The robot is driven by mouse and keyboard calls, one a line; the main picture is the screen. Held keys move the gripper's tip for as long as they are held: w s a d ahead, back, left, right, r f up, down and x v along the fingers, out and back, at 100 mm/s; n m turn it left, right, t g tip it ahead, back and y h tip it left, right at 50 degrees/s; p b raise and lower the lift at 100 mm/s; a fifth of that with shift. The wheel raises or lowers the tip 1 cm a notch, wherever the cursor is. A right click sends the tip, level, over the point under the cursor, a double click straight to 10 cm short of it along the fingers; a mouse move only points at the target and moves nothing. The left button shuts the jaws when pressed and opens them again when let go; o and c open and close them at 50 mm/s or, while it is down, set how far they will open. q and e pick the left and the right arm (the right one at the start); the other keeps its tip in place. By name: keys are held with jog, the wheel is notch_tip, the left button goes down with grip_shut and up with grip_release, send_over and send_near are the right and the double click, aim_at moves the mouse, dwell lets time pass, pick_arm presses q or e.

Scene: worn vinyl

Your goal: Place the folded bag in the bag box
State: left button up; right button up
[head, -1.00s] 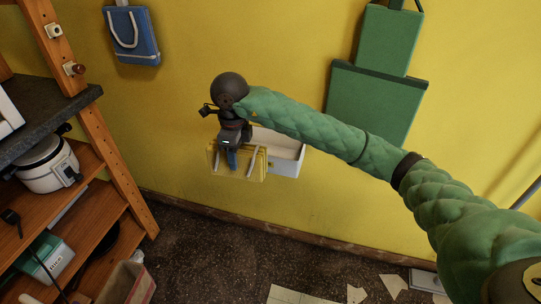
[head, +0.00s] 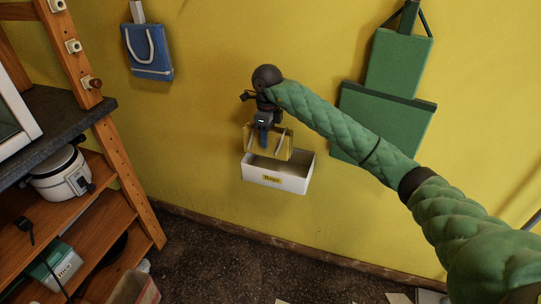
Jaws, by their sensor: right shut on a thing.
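The bag box (head: 290,182) is a white open-topped box with a yellow label, fixed low on the yellow wall. The folded bag (head: 253,143) is flat and yellow with pale handles. My right gripper (head: 264,138) is shut on the bag and holds it upright at the box's opening, over its left and middle part. The bag's lower edge overlaps the box opening in the picture; I cannot tell whether it is inside the rim. The gripper's fingertips are partly hidden against the bag. My left gripper is not in view.
A blue bag (head: 148,50) hangs on the wall at upper left, and green bags (head: 385,115) hang at right. A wooden shelf unit (head: 125,185) with a white cooker (head: 65,175) stands at left. The dark floor below the box is clear.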

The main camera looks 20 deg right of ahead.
aim_at(270, 149)
jog(key=shift+w+d, duration=0.55)
jog(key=shift+w, duration=0.3)
notch_tip(270, 149, down, 6)
jog(key=shift+w+d+f+p, duration=0.1)
jog(key=shift+w+f+p, duration=0.05)
jog(key=shift+p, duration=0.25)
jog(key=shift+f, duration=0.7)
notch_tip(270, 149, down, 2)
jog(key=shift+f, duration=0.2)
jog(key=shift+w+d+f+p, duration=0.1)
jog(key=shift+w+f+p, duration=0.05)
jog(key=shift+f+p, duration=0.4)
jog(key=shift+f, duration=0.15)
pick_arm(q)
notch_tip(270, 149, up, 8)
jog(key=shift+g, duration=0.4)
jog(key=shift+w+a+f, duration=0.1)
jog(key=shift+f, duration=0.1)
pick_arm(e)
jog(key=shift+f, duration=0.1)
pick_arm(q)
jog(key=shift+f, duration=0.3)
pick_arm(e)
jog(key=o, duration=1)
